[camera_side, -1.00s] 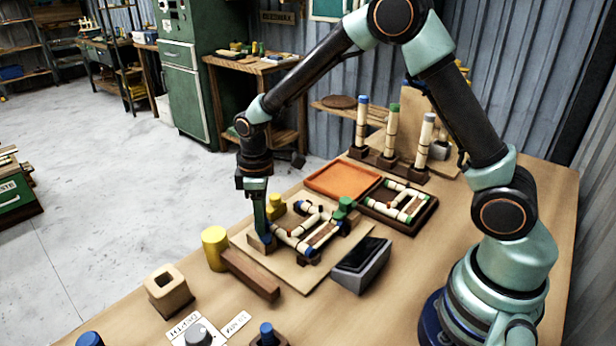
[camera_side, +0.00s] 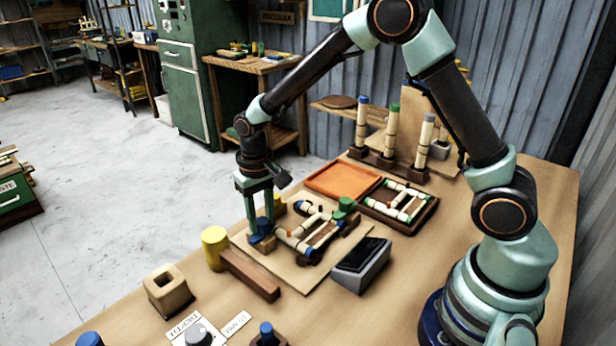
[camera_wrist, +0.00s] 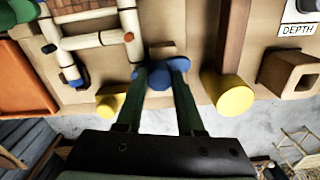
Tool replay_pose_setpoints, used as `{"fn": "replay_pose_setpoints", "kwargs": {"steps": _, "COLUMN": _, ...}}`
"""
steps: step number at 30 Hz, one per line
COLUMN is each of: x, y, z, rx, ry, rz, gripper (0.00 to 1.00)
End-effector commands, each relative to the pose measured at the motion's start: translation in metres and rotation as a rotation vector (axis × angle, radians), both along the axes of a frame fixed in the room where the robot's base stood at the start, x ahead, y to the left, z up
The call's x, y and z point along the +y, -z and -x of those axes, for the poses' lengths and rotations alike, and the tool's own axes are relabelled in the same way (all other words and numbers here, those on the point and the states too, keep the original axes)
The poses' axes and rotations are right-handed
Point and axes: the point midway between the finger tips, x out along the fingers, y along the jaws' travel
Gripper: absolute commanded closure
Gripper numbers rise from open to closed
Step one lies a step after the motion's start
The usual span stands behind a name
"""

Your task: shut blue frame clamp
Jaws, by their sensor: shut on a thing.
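The blue frame clamp (camera_wrist: 158,79) is a blue knob between my fingertips in the wrist view. In the side view the blue clamp (camera_side: 262,228) sits at the near-left corner of the bending board (camera_side: 312,284), partly hidden by my fingers. My gripper (camera_side: 260,222) points down over it and is shut on it; it also shows in the wrist view (camera_wrist: 160,72). The rattan frame (camera_side: 300,242) of pale rods lies on the board beside the clamp. A green clamp (camera_side: 346,205) stands at the frame's far right corner.
A yellow cylinder (camera_side: 215,248) and a dark wooden bar (camera_side: 250,275) stand close to the left of the board. A grey slanted box (camera_side: 362,266) is at its right. An orange tray (camera_side: 345,180) and a dark tray with a rattan frame (camera_side: 425,222) lie behind.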

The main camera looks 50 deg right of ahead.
Motion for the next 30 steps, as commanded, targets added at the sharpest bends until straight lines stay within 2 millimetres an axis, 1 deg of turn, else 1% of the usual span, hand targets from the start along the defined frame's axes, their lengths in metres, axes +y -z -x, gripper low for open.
{"fn": "replay_pose_setpoints", "kwargs": {"steps": 6, "x": 0.0000, "y": -0.0019, "z": -0.0003, "rx": 0.000, "ry": 0.124, "rz": 0.000, "gripper": 1.00}}
{"fn": "replay_pose_setpoints", "kwargs": {"steps": 12, "x": 0.0000, "y": -0.0020, "z": -0.0003, "rx": -0.001, "ry": 0.187, "rz": 0.000, "gripper": 1.00}}
{"fn": "replay_pose_setpoints", "kwargs": {"steps": 29, "x": 0.0000, "y": -0.0022, "z": -0.0004, "rx": -0.001, "ry": 0.213, "rz": 0.000, "gripper": 1.00}}
{"fn": "replay_pose_setpoints", "kwargs": {"steps": 30, "x": -0.0001, "y": -0.0021, "z": -0.0004, "rx": -0.001, "ry": 0.213, "rz": 0.000, "gripper": 0.48}}
